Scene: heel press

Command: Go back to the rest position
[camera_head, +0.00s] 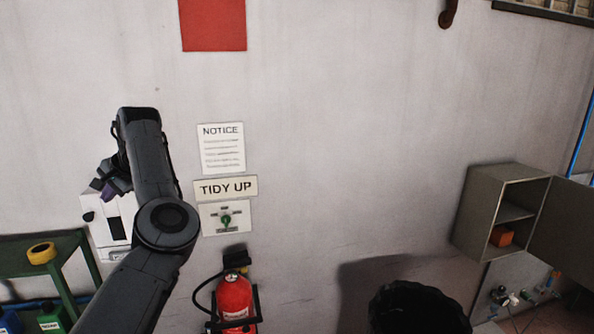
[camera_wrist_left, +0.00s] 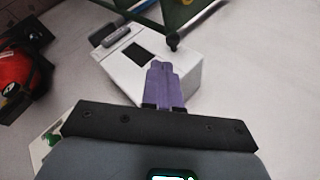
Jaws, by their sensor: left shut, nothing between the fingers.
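My left gripper (camera_head: 107,188) is at the left in the head view, in front of the wall beside a white box (camera_head: 97,225) with a dark panel. In the left wrist view its purple fingers (camera_wrist_left: 168,82) are together with nothing between them. They overlap the white box (camera_wrist_left: 135,75) in that view; I cannot tell whether they touch it. My left arm hides part of the box in the head view. My right gripper is in neither view.
A green table (camera_head: 75,240) with a yellow tape roll (camera_head: 41,253) stands at the left. A black bin (camera_head: 415,310) and an open wall cabinet (camera_head: 480,210) are at the right.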

